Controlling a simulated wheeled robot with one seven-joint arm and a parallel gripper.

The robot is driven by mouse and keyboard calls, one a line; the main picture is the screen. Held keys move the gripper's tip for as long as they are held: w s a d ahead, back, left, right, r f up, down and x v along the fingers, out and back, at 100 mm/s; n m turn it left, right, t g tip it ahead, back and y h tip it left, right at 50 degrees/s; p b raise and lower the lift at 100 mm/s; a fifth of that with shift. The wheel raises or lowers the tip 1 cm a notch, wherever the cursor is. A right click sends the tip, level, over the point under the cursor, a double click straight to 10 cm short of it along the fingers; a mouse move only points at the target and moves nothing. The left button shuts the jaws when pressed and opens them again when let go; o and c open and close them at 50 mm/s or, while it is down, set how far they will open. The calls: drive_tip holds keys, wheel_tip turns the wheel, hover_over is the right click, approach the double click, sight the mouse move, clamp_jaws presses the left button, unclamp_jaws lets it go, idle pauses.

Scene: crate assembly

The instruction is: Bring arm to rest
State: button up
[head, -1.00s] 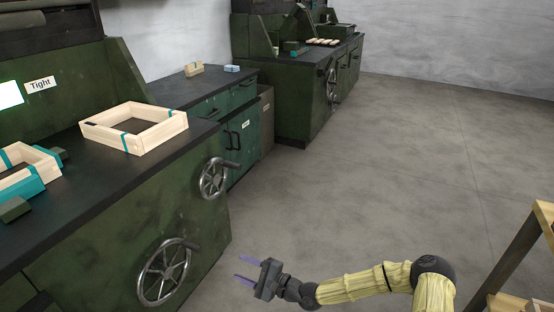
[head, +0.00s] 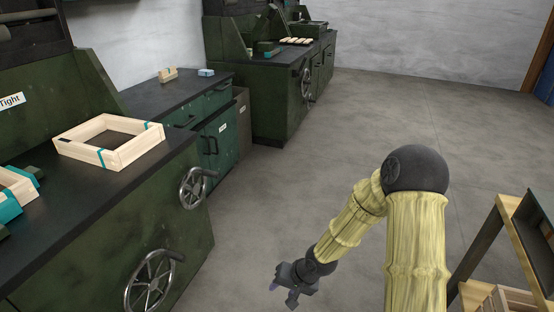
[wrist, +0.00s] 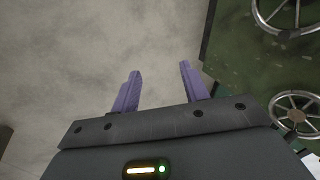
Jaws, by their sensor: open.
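My gripper (head: 282,291) is at the lower middle of the head view, over the floor and to the right of the green bench with handwheels. The arm is bent at a dark elbow joint, and its forearm slopes down to the left. In the wrist view my gripper (wrist: 158,88) shows two purple fingers apart with nothing between them, only grey floor beyond. The gripper touches nothing that I can see.
A wooden crate frame (head: 78,150) with teal bands lies on the green bench (head: 110,240). Handwheels (head: 194,188) stick out of its front. A wooden shelf (head: 485,250) stands at the right. The middle floor (head: 330,160) is clear.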

drive_tip(key=s+d+r+n+h+p, duration=0.1)
drive_tip(key=s+d+r+h+p, duration=0.1)
drive_tip(key=s+d+r, duration=0.35)
drive_tip(key=s+d+r+h+p, duration=0.1)
drive_tip(key=s+d+r, duration=0.15)
drive_tip(key=r, duration=0.65)
drive_tip(key=s+d+r+n+h+p, duration=0.1)
drive_tip(key=s+d+r+h+p, duration=0.1)
drive_tip(key=s+d+r, duration=0.45)
wheel_tip(320, 180, up, 38)
drive_tip(key=w+a+p, duration=0.1)
drive_tip(key=w+p, duration=0.2)
drive_tip(key=p, duration=3.4)
drive_tip(key=shift+a+r, duration=0.15)
drive_tip(key=shift+r, duration=0.05)
drive_tip(key=shift+c, duration=1)
